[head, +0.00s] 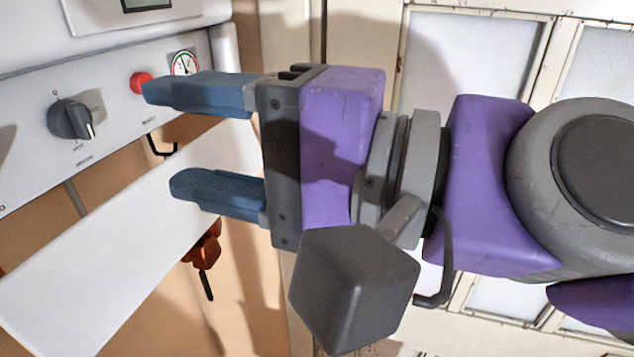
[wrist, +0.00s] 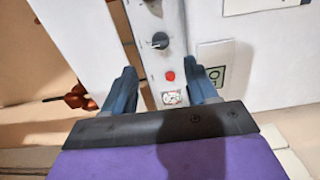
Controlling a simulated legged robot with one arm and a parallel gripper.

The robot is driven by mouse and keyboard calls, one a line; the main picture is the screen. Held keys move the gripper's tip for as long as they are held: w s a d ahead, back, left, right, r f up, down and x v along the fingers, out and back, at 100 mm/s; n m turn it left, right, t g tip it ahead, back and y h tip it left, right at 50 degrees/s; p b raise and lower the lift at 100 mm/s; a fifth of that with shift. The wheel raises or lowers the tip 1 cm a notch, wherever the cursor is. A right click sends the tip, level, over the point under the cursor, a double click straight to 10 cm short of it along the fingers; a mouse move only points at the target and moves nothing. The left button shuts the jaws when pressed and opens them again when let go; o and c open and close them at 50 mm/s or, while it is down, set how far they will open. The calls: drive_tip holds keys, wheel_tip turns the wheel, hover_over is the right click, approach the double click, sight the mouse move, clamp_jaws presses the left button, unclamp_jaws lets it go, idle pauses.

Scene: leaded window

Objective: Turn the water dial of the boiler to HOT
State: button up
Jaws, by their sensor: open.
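The boiler's white control panel (head: 25,113) is at the left in the head view. A dark grey dial (head: 71,119) with a pale pointer sits on it, the pointer aimed down and right; its labels are too small to read. The dial also shows in the wrist view (wrist: 160,41), beyond the fingertips. My gripper (head: 160,138) is open and empty, to the right of the dial and apart from it. In the wrist view, my gripper (wrist: 165,75) has its fingers on either side of the lower panel.
A red button (head: 141,82) and a round gauge (head: 185,63) lie right of the dial, near the upper finger. A white flap (head: 120,260) hangs below the panel. A red valve (head: 204,245) is beneath. A leaded window (head: 470,55) stands behind my arm.

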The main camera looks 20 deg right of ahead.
drive_tip(key=b+v, duration=0.2)
drive_tip(key=v, duration=0.5)
drive_tip(key=shift+s+d, duration=0.25)
drive_tip(key=shift+f, duration=0.1)
